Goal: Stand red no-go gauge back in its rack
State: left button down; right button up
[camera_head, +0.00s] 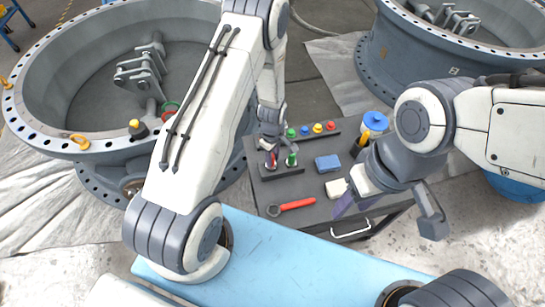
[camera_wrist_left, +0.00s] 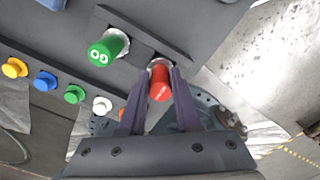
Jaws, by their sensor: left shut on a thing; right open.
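The red no-go gauge (camera_wrist_left: 160,82) is between the two purple fingers of my left gripper (camera_wrist_left: 158,90), shut on it. Its silver collar (camera_wrist_left: 160,63) is at one end of the dark rack (camera_wrist_left: 138,48); I cannot tell whether it is fully seated. In the head view the red gauge (camera_head: 271,163) shows in part below the left gripper (camera_head: 270,153), at the left of the rack (camera_head: 283,171). The green GO gauge (camera_wrist_left: 107,49) stands in the rack beside it; it also shows in the head view (camera_head: 291,159). My right gripper (camera_head: 349,203) is open and empty near the cart's front right.
On the grey cart top (camera_head: 305,189) are a red wrench (camera_head: 292,206), a blue block (camera_head: 328,162), a white block (camera_head: 336,188) and a strip of coloured knobs (camera_head: 317,129). A blue-topped container (camera_head: 374,122) stands behind. Large valve bodies (camera_head: 75,130) flank the cart.

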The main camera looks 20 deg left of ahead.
pick_arm(q)
jog(key=shift+f, duration=0.1)
dwell(0.3)
jog(key=shift+f+b, duration=0.3)
jog(key=shift+b, duration=0.05)
jog(key=c, duration=0.5)
grip_release()
jog(key=shift+o, duration=0.2)
jog(key=o, duration=0.4)
